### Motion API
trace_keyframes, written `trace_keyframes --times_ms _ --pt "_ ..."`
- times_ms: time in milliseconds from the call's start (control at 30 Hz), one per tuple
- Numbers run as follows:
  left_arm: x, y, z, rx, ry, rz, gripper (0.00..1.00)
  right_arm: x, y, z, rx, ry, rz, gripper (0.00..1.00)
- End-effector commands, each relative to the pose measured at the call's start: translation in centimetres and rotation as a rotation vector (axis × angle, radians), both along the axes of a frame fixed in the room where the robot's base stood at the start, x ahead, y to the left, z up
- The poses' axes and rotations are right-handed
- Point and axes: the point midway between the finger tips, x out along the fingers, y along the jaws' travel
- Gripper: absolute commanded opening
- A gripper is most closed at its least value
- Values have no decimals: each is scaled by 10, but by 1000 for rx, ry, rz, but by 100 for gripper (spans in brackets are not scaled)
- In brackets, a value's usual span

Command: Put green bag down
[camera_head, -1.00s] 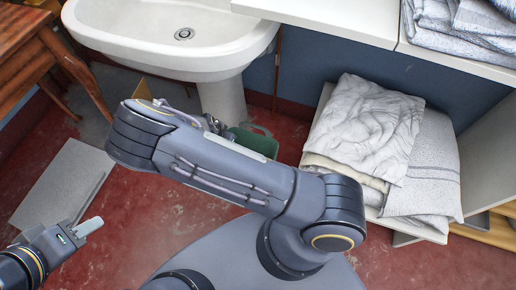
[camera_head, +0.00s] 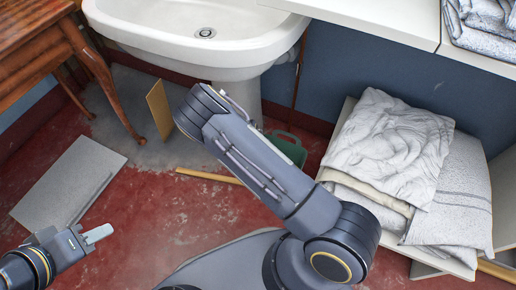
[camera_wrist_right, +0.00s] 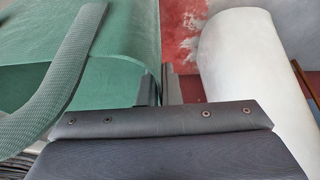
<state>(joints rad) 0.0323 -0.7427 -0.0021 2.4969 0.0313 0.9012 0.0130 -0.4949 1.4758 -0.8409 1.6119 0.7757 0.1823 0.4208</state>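The green bag (camera_head: 288,150) shows in the head view below the sink, partly hidden behind my right arm; I cannot tell there whether it touches the floor. In the right wrist view the bag (camera_wrist_right: 110,35) fills the upper left, its ribbed handle (camera_wrist_right: 65,75) looping at the left. My right gripper (camera_wrist_right: 160,90) has its fingers close together at the bag's right edge and looks shut on it. The right gripper is hidden in the head view. My left gripper (camera_head: 98,234) is at the lower left, its fingers together, with nothing in them.
A white sink (camera_head: 200,50) on a pedestal stands behind my right arm. A white pillow (camera_head: 390,145) lies on folded linen at right. A wooden table (camera_head: 35,45) is at upper left. A grey board (camera_head: 70,182) and a wooden strip (camera_head: 208,177) lie on the red floor.

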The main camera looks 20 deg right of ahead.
Motion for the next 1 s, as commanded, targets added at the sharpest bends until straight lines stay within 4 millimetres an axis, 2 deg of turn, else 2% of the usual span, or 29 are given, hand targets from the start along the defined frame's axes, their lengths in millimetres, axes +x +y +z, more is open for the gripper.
trace_keyframes --times_ms 333,500,533,833,1000 --pt "0 0 -3 0 -1 0 36 0 0 -4 1 -1 0 0" --pt "0 0 -2 0 -1 0 36 0 0 -2 1 -1 0 24" --pt "0 0 -2 0 -1 0 36 0 0 -2 1 -1 0 26" --pt "0 0 1 0 -1 0 36 0 0 1 1 -1 0 26" --pt "0 0 12 0 -1 0 36 -3 7 22 1 -2 2 26"
